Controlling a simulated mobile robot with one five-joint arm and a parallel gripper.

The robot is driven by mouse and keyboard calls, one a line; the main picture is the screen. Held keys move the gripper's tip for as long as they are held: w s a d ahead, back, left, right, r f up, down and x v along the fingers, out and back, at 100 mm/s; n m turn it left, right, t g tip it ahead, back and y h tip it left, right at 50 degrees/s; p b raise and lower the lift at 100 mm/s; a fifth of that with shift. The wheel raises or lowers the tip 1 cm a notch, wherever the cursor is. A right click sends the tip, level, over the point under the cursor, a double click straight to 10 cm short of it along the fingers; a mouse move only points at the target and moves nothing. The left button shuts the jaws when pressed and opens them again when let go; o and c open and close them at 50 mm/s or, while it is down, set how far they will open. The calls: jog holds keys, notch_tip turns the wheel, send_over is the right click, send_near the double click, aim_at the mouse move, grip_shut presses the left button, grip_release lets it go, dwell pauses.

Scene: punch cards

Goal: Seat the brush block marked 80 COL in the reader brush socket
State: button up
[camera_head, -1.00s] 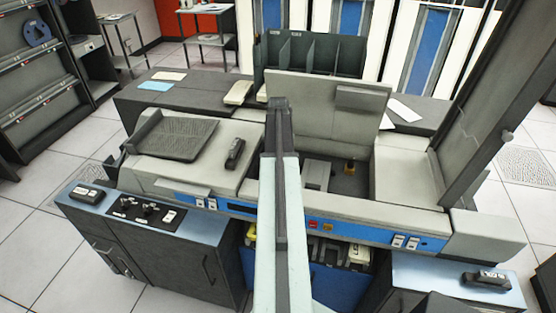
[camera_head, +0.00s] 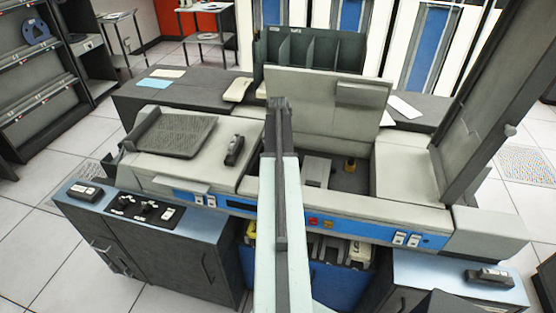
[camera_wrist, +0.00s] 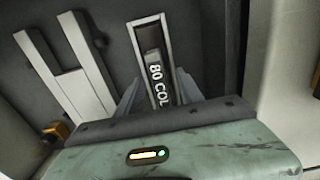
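The dark brush block marked 80 COL (camera_wrist: 155,66) sits between the pale rails of the reader brush socket (camera_wrist: 132,40) in the wrist view. Its white lettering faces me, and a dark empty stretch of the slot shows beyond its far end. My gripper (camera_wrist: 160,80) has one finger on each side of the block, apart from it, with rail edges showing between. The block's lower end is hidden by my gripper's body, so its depth in the socket cannot be told. In the head view my arm hides the gripper and this block.
Other dark blocks lie on the reader's top (camera_head: 234,151), the left cabinet (camera_head: 86,191) and the right ledge (camera_head: 489,278). A raised cover (camera_head: 320,100) stands behind the open bay. A brass-coloured part (camera_head: 349,165) is inside the bay. Pale rails (camera_wrist: 65,70) lie left of the socket.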

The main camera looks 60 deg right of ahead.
notch_tip(320, 180, up, 8)
jog(key=p, duration=0.7)
jog(key=shift+f+p, duration=0.1)
jog(key=shift+p, duration=0.3)
